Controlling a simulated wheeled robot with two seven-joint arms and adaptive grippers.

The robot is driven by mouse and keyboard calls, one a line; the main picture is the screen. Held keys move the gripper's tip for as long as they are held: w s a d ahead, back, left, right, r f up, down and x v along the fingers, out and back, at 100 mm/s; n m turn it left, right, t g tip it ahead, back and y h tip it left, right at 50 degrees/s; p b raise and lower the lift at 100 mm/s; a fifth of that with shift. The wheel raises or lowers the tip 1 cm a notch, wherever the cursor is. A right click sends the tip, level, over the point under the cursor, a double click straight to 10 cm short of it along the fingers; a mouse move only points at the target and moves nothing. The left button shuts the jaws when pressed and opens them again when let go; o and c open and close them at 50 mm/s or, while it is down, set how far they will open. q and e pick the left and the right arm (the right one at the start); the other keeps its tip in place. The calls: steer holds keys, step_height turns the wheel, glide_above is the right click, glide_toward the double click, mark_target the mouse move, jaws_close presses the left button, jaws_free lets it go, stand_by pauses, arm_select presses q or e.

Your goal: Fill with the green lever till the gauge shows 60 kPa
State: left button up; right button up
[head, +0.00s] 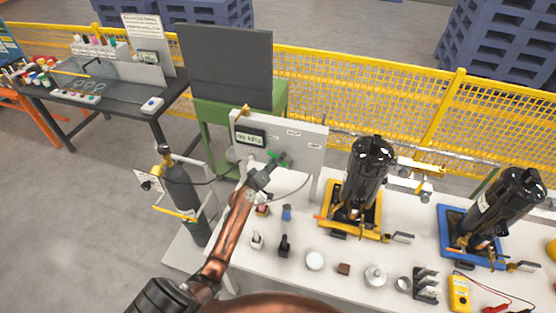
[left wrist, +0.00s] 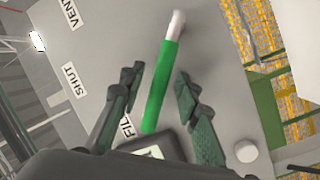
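The green lever (head: 278,158) is on the pale upright panel (head: 310,158), below its labels. My left gripper (head: 268,170) is at the lever. In the left wrist view the green lever (left wrist: 161,88) runs between the two fingers of my left gripper (left wrist: 158,85), with visible gaps on both sides, so the gripper is open around it. The labels VENT (left wrist: 69,14), SHUT (left wrist: 73,81) and FILL (left wrist: 127,128) show beside the lever. The gauge (head: 249,137) is on the panel's left part; its unit reads kPa, but its digits are too small to read surely. My right gripper is not in view.
A dark gas cylinder (head: 183,195) stands left of my left arm. Black canisters in a yellow frame (head: 341,228) and a blue frame (head: 455,248) stand to the right. Several small parts and a yellow multimeter (head: 459,294) lie on the white table (head: 325,274).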

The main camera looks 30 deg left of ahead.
arm_select(q)
jaws_close()
stand_by(0.4)
steer(key=shift+d, duration=0.1)
